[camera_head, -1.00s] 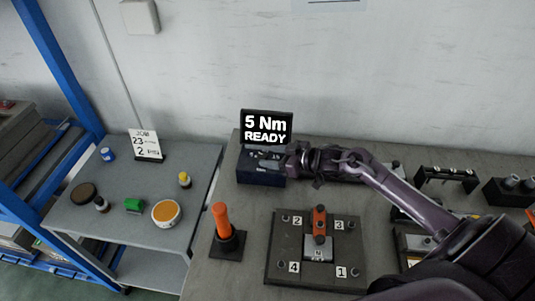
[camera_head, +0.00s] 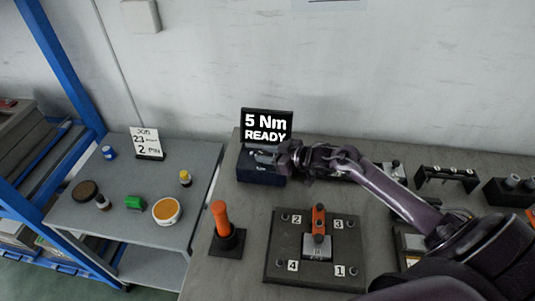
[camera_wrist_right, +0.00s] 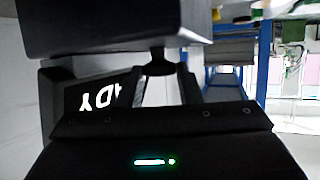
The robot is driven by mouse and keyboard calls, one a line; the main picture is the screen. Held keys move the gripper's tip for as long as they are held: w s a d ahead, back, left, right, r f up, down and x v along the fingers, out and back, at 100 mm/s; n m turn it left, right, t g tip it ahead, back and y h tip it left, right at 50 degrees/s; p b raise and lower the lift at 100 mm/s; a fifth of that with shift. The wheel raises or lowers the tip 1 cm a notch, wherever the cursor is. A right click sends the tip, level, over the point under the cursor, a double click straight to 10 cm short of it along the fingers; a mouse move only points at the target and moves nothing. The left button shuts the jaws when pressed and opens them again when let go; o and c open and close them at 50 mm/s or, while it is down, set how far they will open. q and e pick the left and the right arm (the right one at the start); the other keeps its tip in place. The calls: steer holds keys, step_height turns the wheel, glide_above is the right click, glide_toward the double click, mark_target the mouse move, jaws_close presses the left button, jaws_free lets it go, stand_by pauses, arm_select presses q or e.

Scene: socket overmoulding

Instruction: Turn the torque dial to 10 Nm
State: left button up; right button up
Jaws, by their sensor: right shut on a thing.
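My right gripper (camera_head: 268,157) reaches in from the right, at the box. In the right wrist view its fingers (camera_wrist_right: 163,85) are shut on a small dark knob, the torque dial (camera_wrist_right: 158,63), on the box. The dial's markings are hidden. My left gripper is not in view.
An orange-handled tool (camera_head: 222,218) stands in front of the box. A dark plate (camera_head: 283,258) with numbered corners and an orange clamp lies to its right. A side table (camera_head: 130,225) at left holds small containers and a job card (camera_head: 146,143). A black rack (camera_head: 446,172) stands at back right.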

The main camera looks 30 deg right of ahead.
steer(key=shift+s+a+r+m+t+h+p, duration=0.15)
steer(key=shift+m+t+h+p, duration=0.1)
steer(key=shift+m+h+p, duration=0.5)
steer(key=shift+a+r+m+t+h+p, duration=0.15)
steer(key=shift+m+t+h+p, duration=0.15)
steer(key=shift+m+p, duration=0.45)
steer(key=h, duration=0.1)
steer(key=m+h+p, duration=0.2)
steer(key=shift+a+f+t, duration=0.2)
steer(key=shift+a+t, duration=0.05)
steer(key=shift+t, duration=0.1)
steer(key=shift+a+f+m+h, duration=0.1)
steer(key=shift+a+m+h, duration=0.05)
steer(key=shift+m+h, duration=0.95)
steer(key=shift+a+m+h, duration=0.15)
steer(key=shift+m+h, duration=0.55)
steer(key=shift+h, duration=0.35)
steer(key=shift+a+m+g+h, duration=0.1)
steer(key=shift+m+g+h, duration=0.6)
steer(key=shift+m+h, duration=1)
steer(key=shift+h, duration=0.1)
steer(key=o, duration=1)
steer(key=shift+c, duration=0.2)
